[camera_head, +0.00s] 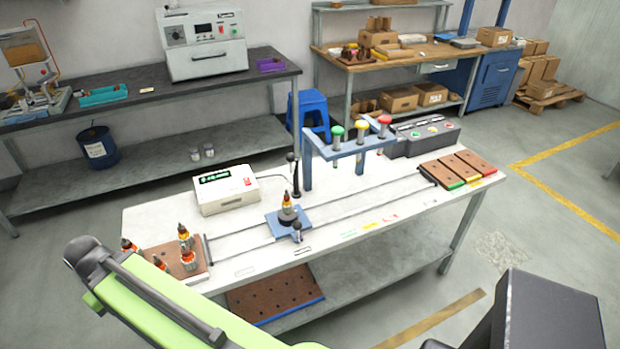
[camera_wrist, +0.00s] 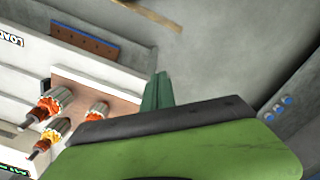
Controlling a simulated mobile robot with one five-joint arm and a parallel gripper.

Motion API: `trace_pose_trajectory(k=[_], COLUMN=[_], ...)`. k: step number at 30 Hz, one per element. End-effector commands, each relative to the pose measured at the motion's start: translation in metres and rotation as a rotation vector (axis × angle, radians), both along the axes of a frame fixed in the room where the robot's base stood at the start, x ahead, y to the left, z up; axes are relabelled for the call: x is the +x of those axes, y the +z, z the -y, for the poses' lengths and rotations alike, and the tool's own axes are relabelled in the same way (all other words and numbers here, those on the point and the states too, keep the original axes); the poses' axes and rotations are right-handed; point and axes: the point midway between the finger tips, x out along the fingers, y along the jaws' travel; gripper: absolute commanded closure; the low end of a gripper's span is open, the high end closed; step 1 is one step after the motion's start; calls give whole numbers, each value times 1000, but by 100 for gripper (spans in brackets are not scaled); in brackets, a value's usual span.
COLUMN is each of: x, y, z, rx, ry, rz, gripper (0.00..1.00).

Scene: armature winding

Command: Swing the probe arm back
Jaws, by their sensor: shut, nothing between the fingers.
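A thin black post (camera_head: 295,178) with a dark knob on top, which looks like the probe arm, stands upright beside the white meter box (camera_head: 227,190). A black cable runs between them. An armature (camera_head: 287,208) stands upright on a blue carriage plate (camera_head: 272,222), just in front of the post. I cannot tell from this view whether the probe touches the armature. My gripper (camera_wrist: 158,82) shows as green fingers in the wrist view, shut and empty. It is near the brown armature board (camera_wrist: 105,88), well left of the probe in the head view.
Several armatures stand on the left board (camera_head: 193,262). Two rails run along the white bench (camera_head: 150,222) to three brown trays (camera_head: 458,168). A blue frame (camera_head: 308,170) with red, yellow and green knobs stands behind the rails. The bench's middle front is clear.

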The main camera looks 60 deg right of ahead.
Motion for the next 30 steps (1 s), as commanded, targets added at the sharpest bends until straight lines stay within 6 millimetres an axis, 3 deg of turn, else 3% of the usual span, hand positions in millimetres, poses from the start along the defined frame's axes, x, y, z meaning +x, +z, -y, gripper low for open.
trace_pose_trajectory(k=[5, 8, 14, 17, 19, 21, 26, 30], x=[0, 2, 13, 20, 24, 26, 18, -4], y=[1, 15, 81, 113, 134, 145, 147, 149], z=[0, 2, 18, 38, 60, 96, 176, 258], rx=[0, 1, 13, 24, 39, 59, 105, 140], ry=[-1, -4, -32, -70, -110, -172, -310, -454], rz=[0, 5, 38, 61, 83, 110, 168, 231], gripper=[100, 100, 100, 100, 100, 100, 100, 100])
